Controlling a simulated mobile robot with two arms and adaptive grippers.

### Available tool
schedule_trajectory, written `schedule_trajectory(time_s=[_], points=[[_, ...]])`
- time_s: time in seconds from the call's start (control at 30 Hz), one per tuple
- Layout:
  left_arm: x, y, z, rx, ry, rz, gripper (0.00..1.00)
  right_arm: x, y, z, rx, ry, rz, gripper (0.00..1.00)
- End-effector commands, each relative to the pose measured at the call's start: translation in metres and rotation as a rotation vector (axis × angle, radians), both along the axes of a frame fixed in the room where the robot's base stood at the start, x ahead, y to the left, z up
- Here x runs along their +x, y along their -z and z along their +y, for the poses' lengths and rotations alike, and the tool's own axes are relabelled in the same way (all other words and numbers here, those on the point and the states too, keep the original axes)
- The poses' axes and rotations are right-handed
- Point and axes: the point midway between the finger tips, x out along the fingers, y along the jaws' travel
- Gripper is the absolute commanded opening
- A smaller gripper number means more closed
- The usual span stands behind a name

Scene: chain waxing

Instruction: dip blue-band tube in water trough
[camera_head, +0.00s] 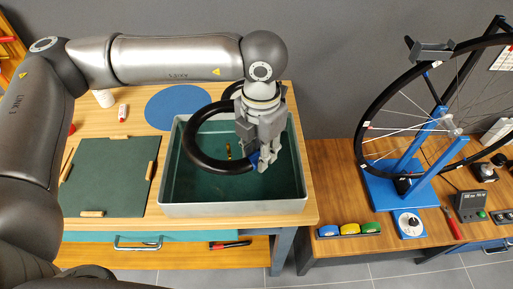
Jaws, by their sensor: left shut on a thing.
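The blue-band tube (190,140) is a black ring-shaped inner tube with a small blue band near my gripper. My left gripper (262,163) points down over the water trough (235,209) and is shut on the tube at its right side. The trough is a grey metal basin with dark green water in it. The tube hangs over the left and middle part of the trough; its lower edge overlaps the water in the picture, and I cannot tell whether it touches. Part of the tube is hidden behind the gripper. My right gripper is not in view.
A green mat (108,178) with wooden blocks at its edges lies left of the trough. A blue round mat (178,106) lies behind it. A second bench on the right holds a wheel (392,130) on a blue stand (402,188) and several coloured rolls.

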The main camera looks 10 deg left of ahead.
Motion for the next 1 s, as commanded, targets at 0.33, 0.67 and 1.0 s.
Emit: schedule_trajectory(time_s=[0.33, 0.67, 1.0], points=[[0.000, 0.025, 0.001, 0.000, -0.001, 0.001, 0.00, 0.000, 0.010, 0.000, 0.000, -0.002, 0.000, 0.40], [0.000, 0.054, 0.001, 0.000, -0.002, 0.000, 0.00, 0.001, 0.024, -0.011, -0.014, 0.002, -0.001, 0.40], [0.000, 0.080, 0.000, 0.000, -0.001, 0.000, 0.00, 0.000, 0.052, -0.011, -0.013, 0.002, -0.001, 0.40]])
